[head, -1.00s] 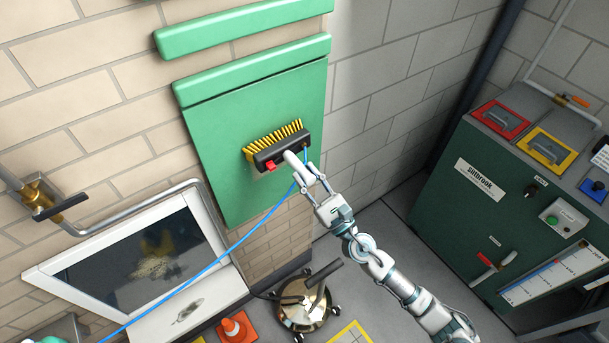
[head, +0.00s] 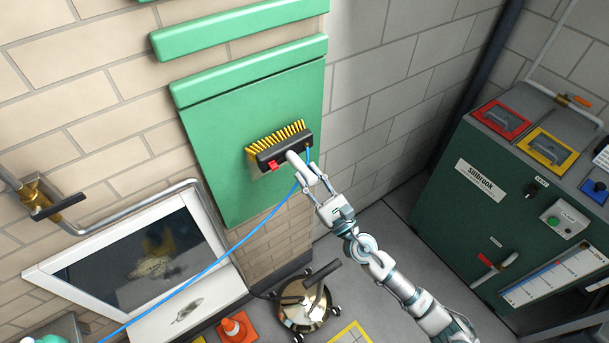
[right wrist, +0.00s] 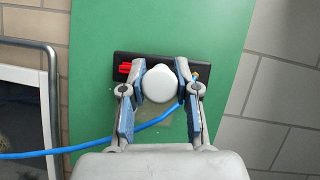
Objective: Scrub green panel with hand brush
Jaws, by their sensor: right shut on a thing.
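The green panel (head: 226,120) hangs on the tan brick wall in the head view, and it fills the middle of the right wrist view (right wrist: 100,30). The hand brush (head: 283,149) has a black block, yellow bristles, a red part and a white handle. My right gripper (head: 306,174) is shut on the handle; in the right wrist view its fingers clasp both sides of the white handle end (right wrist: 161,84). The brush lies in front of the panel's lower right part; I cannot tell whether the bristles touch it. A small paler patch shows on the panel below the brush. My left gripper is out of view.
A blue hose (head: 235,243) runs from the brush down to the lower left. A dark green cabinet (head: 455,205) stands at right.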

